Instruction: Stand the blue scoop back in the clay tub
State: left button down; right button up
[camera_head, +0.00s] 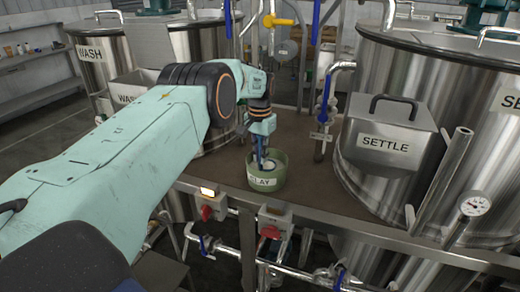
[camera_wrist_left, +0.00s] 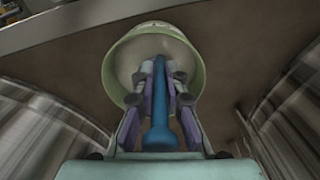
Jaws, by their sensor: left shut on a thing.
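The clay tub (camera_head: 266,182), a green round tub labelled CLAY, stands on the brown deck between the tanks. It also shows in the left wrist view (camera_wrist_left: 112,68), with a pale inside. My left gripper (camera_head: 262,158) reaches down over the tub. In the left wrist view my left gripper (camera_wrist_left: 160,75) is shut on the blue scoop (camera_wrist_left: 160,130), whose handle runs between the fingers. The scoop's lower end is at the tub's opening, partly hidden by the fingers. I cannot tell whether it touches the tub's bottom. My right gripper is not in view.
The SETTLE tank (camera_head: 440,90) with its box (camera_head: 385,143) stands to the right. The WASH tank (camera_head: 205,50) is behind my arm at the left. A rail with switches (camera_head: 275,222) runs along the deck's front edge. Pipes rise behind the tub. Bare deck (camera_head: 312,178) lies right of the tub.

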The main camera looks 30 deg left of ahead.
pick_arm(q)
jog(key=shift+d+f, duration=0.1)
jog(key=shift+f, duration=0.1)
jog(key=shift+d+r, duration=0.1)
jog(key=shift+s+a, duration=0.15)
jog(key=shift+a, duration=0.1)
jog(key=shift+d+f, duration=0.2)
jog(key=shift+f, duration=0.1)
jog(key=shift+a+f+b, duration=0.1)
jog(key=shift+f+b, duration=0.05)
jog(key=shift+b, duration=0.3)
jog(key=shift+f, duration=0.1)
jog(key=shift+f, duration=0.25)
jog(key=c, duration=1.5)
grip_release()
jog(key=shift+r, duration=0.1)
jog(key=shift+o, duration=0.9)
